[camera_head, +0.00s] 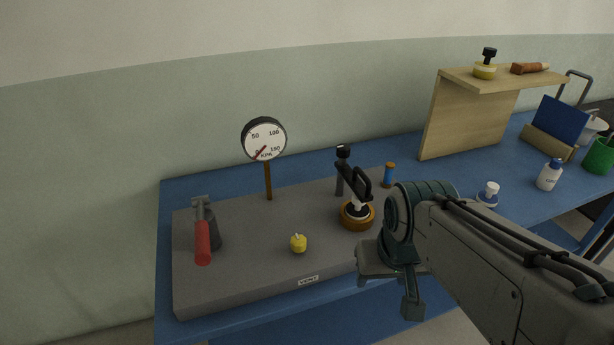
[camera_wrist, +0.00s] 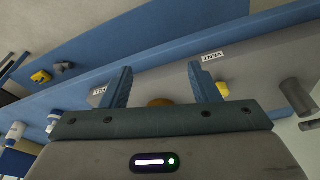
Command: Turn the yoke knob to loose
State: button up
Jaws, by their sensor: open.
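A black yoke arm (camera_head: 353,181) sits over a round brown base (camera_head: 357,216) with a white centre piece, on the grey board (camera_head: 250,275). A black knob (camera_head: 343,151) tops the grey post at the yoke's left end. I cannot read the knob's setting. My gripper (camera_wrist: 160,78) is open and empty in the wrist view, with a sliver of the brown base (camera_wrist: 160,102) showing between and beyond its fingers. In the head view it is at the board's front right, in front of and right of the yoke, partly hidden by my arm.
On the board stand a dial gauge (camera_head: 265,138), a red-handled lever (camera_head: 203,240), a small yellow knob (camera_head: 298,243) and a blue-orange cylinder (camera_head: 389,175). A wooden shelf (camera_head: 468,125), white bottle (camera_head: 549,175) and green cup (camera_head: 600,156) are to the right on the blue bench.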

aim_at(343, 150)
jog(key=k, duration=1.1)
jog(key=z, duration=0.85)
jog(key=i, duration=1.15)
jog(key=u, duration=0.85)
